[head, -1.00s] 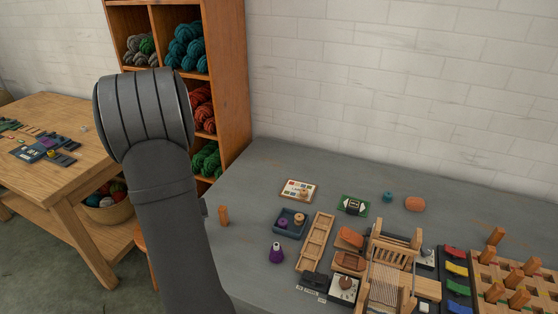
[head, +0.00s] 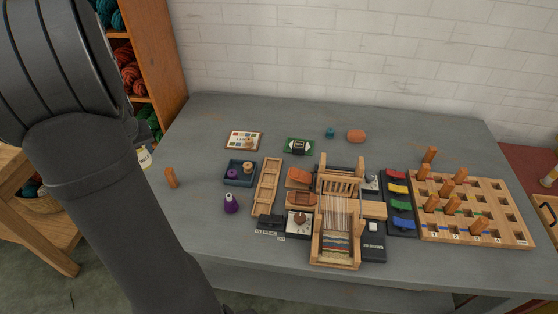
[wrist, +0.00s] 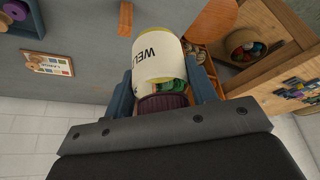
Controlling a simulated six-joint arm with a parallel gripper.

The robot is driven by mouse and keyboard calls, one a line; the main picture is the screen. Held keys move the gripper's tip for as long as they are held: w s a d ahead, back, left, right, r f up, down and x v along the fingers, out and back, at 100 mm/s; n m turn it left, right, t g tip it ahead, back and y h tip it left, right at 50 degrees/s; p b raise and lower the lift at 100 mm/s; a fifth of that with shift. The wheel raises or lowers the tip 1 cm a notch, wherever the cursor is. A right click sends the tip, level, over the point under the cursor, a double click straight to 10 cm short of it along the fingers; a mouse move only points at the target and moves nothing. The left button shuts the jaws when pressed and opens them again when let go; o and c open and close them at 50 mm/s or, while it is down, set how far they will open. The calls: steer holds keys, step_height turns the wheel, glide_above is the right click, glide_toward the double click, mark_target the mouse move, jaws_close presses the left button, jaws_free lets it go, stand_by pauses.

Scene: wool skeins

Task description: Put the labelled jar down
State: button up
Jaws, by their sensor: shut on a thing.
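The labelled jar (wrist: 158,58) has a white label with dark letters, of which "WEL" is readable, and a yellowish rim. In the wrist view my gripper (wrist: 163,85) is shut on it, one blue finger on each side. Something green and a dark purple ribbed piece show below the label, between the fingers. In the head view a small pale and yellow part of the jar (head: 145,158) shows past my arm, at the left end of the grey table (head: 330,105). My arm hides the gripper there.
A wooden peg (head: 171,178) stands near the table's left end. A blue tray (head: 240,172), a purple bottle-shaped thing (head: 231,204), a card (head: 244,141), a loom (head: 338,225) and a pegboard (head: 500,205) occupy the table. Its back left corner and back right area are bare.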

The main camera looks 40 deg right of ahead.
steer(key=s+d+m+h, duration=0.25)
steer(key=d+m, duration=0.25)
steer(key=d, duration=1.9)
steer(key=s+d+m+g, duration=0.1)
steer(key=s+d+m, duration=0.1)
steer(key=s+d, duration=0.6)
steer(key=s+d+m+g, duration=0.15)
steer(key=s+d, duration=0.35)
steer(key=d, duration=0.7)
steer(key=shift+t+h, duration=0.25)
steer(key=shift+t, duration=0.2)
steer(key=shift+w+f, duration=0.15)
steer(key=shift+f, duration=3.6)
steer(key=shift+w+f, duration=0.15)
steer(key=shift+f, duration=3.6)
steer(key=shift+f, duration=0.1)
steer(key=o, duration=1.1)
steer(key=shift+f, duration=0.1)
